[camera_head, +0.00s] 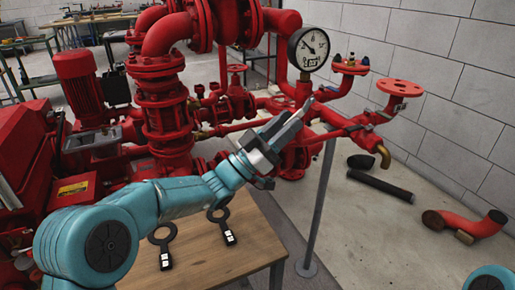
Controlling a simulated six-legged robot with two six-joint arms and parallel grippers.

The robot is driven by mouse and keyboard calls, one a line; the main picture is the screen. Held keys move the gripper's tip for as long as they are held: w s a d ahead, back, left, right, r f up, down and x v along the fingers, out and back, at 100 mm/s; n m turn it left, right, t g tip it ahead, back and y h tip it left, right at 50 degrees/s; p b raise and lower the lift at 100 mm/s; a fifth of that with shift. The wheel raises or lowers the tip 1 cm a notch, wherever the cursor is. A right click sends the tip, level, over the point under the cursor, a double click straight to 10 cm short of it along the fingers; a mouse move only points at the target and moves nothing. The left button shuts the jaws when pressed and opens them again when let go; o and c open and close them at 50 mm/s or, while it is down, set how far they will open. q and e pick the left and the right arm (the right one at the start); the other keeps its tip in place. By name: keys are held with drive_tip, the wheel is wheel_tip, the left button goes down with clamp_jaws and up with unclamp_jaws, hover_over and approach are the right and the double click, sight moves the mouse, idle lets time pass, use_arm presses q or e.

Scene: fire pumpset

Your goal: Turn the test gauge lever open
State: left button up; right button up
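The round white-faced gauge (308,48) with a black rim stands upright at the upper middle, among the red pipes. I cannot clearly make out a lever by it; the fittings just below the gauge are small and partly behind my gripper. My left arm comes in from the lower left. Its grey gripper (306,106) points up and right, with the fingertips below the gauge in the picture, in front of the red pipework. I see nothing held in it, but the gap between its fingers is not clear. My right gripper is out of view.
A wooden table (250,250) is below my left arm, with two black ring-handled tools (222,225) on it. A grey post (322,200) stands right of the table. Pipe pieces (465,223) lie on the floor.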

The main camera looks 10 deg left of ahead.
use_arm(q)
drive_tip(key=v, duration=1.4)
drive_tip(key=shift+p, duration=0.4)
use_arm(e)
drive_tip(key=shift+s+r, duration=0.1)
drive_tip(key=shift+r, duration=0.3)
